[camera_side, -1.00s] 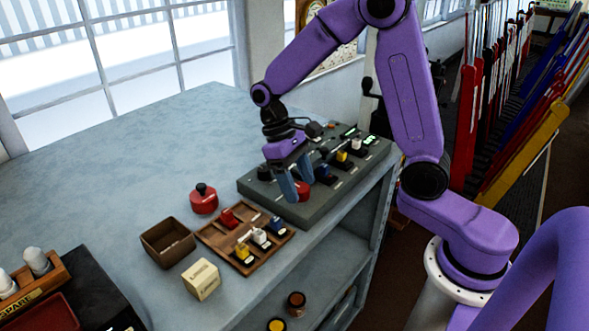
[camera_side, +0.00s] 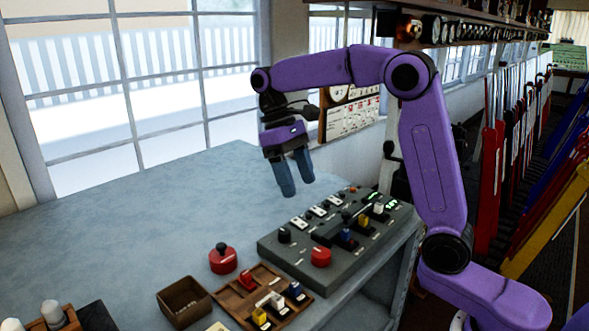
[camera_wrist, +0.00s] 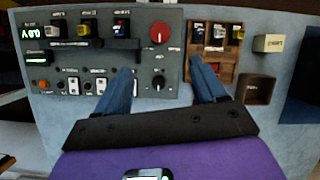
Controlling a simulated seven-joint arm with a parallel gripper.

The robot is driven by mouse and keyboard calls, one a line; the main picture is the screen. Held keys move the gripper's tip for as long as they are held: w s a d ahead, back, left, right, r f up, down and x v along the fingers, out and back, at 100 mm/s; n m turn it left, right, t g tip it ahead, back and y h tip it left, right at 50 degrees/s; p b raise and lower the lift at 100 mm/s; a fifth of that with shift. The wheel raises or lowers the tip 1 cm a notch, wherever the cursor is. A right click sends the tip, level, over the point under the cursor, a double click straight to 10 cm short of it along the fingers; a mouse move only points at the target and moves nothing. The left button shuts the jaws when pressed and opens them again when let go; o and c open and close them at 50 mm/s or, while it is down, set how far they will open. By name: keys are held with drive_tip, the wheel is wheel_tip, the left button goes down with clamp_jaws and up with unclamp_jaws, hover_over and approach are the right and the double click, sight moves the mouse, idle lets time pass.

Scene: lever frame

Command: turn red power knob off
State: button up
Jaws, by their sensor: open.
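The red power knob (camera_side: 320,257) is a round red knob near the front edge of the grey control panel (camera_side: 350,272). In the wrist view the red knob (camera_wrist: 159,34) shows a pale pointer mark running roughly up and down the picture. A black knob (camera_side: 284,236) is behind and left of the red knob, and it also shows in the wrist view (camera_wrist: 158,80). My gripper (camera_side: 297,188) is open and empty, high above the panel with its fingers pointing down, clear of both knobs. In the wrist view my fingers (camera_wrist: 162,75) stand apart, with nothing between them.
The panel also carries several small levers, switches and green displays (camera_side: 378,198). A red round piece with a black top (camera_side: 223,260), a wooden tray of coloured levers (camera_side: 232,300) and a brown box (camera_side: 173,301) sit left of the panel. The table (camera_side: 130,235) behind is clear.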

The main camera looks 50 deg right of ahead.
drive_tip(key=shift+v, duration=0.75)
drive_tip(key=s+f+n+t, duration=0.2)
drive_tip(key=s+f+n, duration=0.3)
drive_tip(key=s, duration=0.8)
drive_tip(key=s+f+n+t, duration=0.2)
drive_tip(key=s+f+n, duration=0.3)
drive_tip(key=s, duration=0.8)
drive_tip(key=shift+s+d+f+t+y, duration=0.35)
drive_tip(key=shift+d+f+t+y, duration=0.05)
drive_tip(key=shift+f, duration=0.55)
